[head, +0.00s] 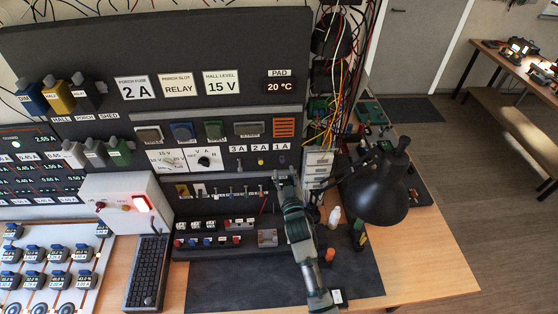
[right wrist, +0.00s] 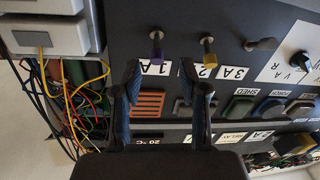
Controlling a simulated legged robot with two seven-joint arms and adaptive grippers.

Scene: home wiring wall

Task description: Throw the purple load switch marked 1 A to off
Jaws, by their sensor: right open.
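The purple load switch (right wrist: 156,52) is a small toggle beside the "1 A" label (right wrist: 154,68) on the dark panel; in the right wrist view its purple end points toward that label. In the head view the 1 A label (head: 281,146) is at the panel's right side. My right gripper (right wrist: 160,72) is open, its two fingertips apart on either side of the 1 A label, just short of the purple switch. In the head view the right gripper (head: 281,178) reaches up to the panel below that label. I cannot tell whether it touches anything. My left gripper is not in view.
A yellow switch (right wrist: 207,52) by the 2 A label stands close beside the right finger, with a brownish 3 A switch (right wrist: 262,44) farther along. Loose wires (head: 322,110) hang right of the panel. A black lamp (head: 376,190) stands right of my right arm.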

